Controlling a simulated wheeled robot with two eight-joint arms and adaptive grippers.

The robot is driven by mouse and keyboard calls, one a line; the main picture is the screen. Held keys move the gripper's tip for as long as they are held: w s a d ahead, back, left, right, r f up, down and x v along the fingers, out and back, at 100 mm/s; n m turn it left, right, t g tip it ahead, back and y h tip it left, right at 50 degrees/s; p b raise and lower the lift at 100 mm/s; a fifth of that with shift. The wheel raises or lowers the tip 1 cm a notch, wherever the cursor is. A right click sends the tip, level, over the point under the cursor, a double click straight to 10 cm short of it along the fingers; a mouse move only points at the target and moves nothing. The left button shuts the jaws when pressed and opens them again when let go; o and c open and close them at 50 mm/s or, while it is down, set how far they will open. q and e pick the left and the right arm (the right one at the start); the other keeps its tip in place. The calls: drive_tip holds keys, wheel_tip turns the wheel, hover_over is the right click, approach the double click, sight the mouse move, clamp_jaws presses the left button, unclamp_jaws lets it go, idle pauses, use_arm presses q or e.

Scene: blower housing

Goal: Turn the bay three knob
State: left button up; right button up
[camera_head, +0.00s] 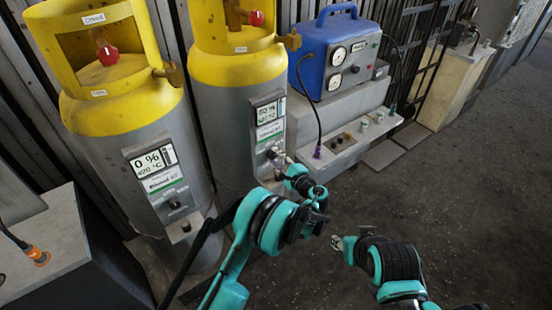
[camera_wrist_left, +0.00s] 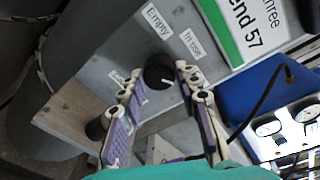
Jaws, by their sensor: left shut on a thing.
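The bay three knob (camera_wrist_left: 158,72) is round and black with a white pointer line, on a grey panel in the left wrist view. Labels reading "Empty" and "In use" (camera_wrist_left: 192,42) sit above it; a third label is partly covered by a finger. My left gripper (camera_wrist_left: 158,78) has a fingertip on each side of the knob and is shut on it. In the head view my left gripper (camera_head: 278,160) is at the front of the right-hand yellow-topped cylinder (camera_head: 235,75), hiding the knob. My right gripper (camera_head: 339,243) is apart, over the floor; its fingers are too small to read.
Another yellow-topped cylinder (camera_head: 105,85) with a display and its own knob stands on the left. A blue gauge box (camera_head: 335,50) sits on a grey block, with a hose to a low bench (camera_head: 350,142). The floor at right (camera_head: 460,190) is clear.

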idle(0.4)
use_arm(q)
drive_tip(key=o, duration=1.2)
drive_tip(key=shift+c, duration=0.2)
drive_tip(key=v, duration=0.7)
drive_tip(key=shift+s+d, duration=0.15)
drive_tip(key=shift+s, duration=0.05)
